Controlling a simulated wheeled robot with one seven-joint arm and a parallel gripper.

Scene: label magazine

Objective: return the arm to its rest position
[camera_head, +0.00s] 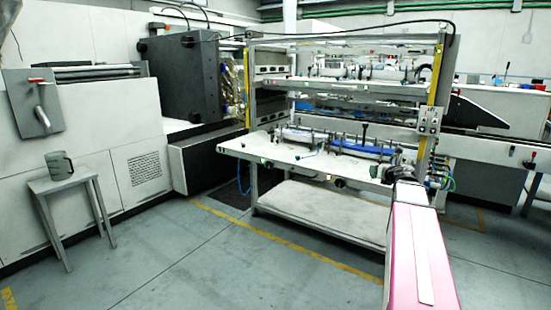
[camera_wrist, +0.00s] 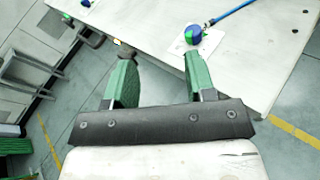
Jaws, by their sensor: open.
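My gripper (camera_wrist: 156,52) shows in the wrist view with its two green fingers spread wide apart and nothing between them. It is over the edge of a white worktop (camera_wrist: 130,22). In the head view my pink and white arm reaches in from the lower right, towards the right front corner of the worktop (camera_head: 265,148) of a metal rack. The fingers are too small to make out there.
A round blue and green fitting (camera_wrist: 193,34) with a blue hose lies on the worktop near the right finger. Blue rollers (camera_head: 362,149) lie along its back. A stool (camera_head: 58,184) bearing a grey mug (camera_head: 59,164) stands at left. The floor in front is clear.

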